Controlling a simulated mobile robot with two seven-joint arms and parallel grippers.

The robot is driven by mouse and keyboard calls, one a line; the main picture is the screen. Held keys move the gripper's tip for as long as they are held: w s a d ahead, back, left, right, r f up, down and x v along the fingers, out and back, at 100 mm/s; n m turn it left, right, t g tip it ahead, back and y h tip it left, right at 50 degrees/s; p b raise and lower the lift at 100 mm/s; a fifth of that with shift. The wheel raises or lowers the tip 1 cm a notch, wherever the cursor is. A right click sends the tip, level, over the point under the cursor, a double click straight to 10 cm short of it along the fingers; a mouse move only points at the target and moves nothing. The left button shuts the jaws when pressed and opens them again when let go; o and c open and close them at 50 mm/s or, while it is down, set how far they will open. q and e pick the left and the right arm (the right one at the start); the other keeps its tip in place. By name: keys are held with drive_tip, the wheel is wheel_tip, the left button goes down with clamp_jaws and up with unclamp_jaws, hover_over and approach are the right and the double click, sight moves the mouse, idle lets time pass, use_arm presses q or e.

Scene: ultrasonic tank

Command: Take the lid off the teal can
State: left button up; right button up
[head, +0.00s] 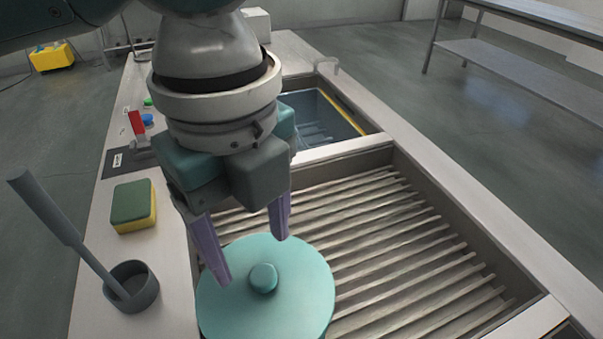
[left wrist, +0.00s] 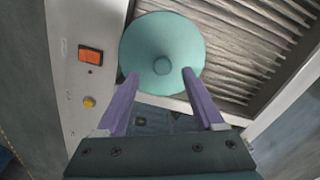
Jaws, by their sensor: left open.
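The teal can (head: 210,318) stands on the slatted rack, mostly hidden under its lid. Its teal round lid (head: 300,295) is on top, with a small knob (head: 263,278) in the middle. The lid also shows in the left wrist view (left wrist: 150,35), its knob (left wrist: 162,65) between the fingers' lines. My left gripper (head: 252,255) is open and empty, its purple fingers pointing down over the lid near the knob. The left fingers also show in the left wrist view (left wrist: 160,74). My right gripper is not in view.
The slatted rack (head: 390,235) lies in a recess beside a tank (head: 325,120) at the back. A green and yellow sponge (head: 133,205) and a grey cup with a handled tool (head: 130,288) stand on the left ledge. A red switch lever (head: 137,124) stands farther back.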

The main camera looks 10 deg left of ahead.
sight(262, 274)
use_arm(q)
drive_tip(key=f, duration=0.4)
drive_tip(key=shift+d+f, duration=0.25)
drive_tip(key=shift+f, duration=0.15)
drive_tip(key=shift+c, duration=0.2)
clamp_jaws()
